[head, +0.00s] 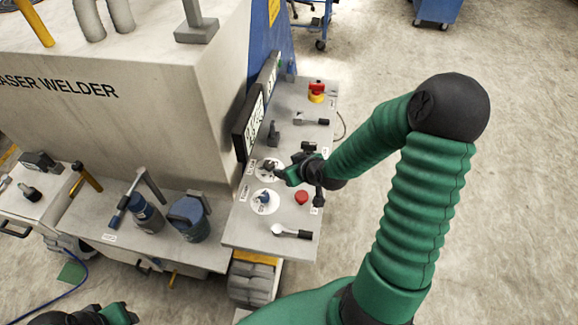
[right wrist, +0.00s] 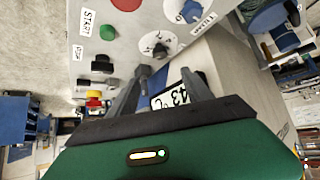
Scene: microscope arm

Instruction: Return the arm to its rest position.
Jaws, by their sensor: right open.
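My right arm reaches in from the lower right in the head view, bent at a black elbow. Its right gripper (head: 284,172) is over the control panel (head: 236,228), by a white dial (head: 265,163). In the right wrist view the two grey fingers of the right gripper (right wrist: 163,72) are apart with nothing held between them. The dial (right wrist: 158,46) lies just beyond the tips; I cannot tell whether they touch its knob. My left gripper (head: 118,314) shows only partly at the bottom left edge, and its jaws cannot be made out.
The panel bears a blue-knobbed dial (head: 264,199), a red button (head: 301,197), a black-handled lever (head: 291,232) and a red-yellow emergency stop (head: 316,92). A display (head: 247,125) stands along its left. The laser welder (head: 110,135) fills the left.

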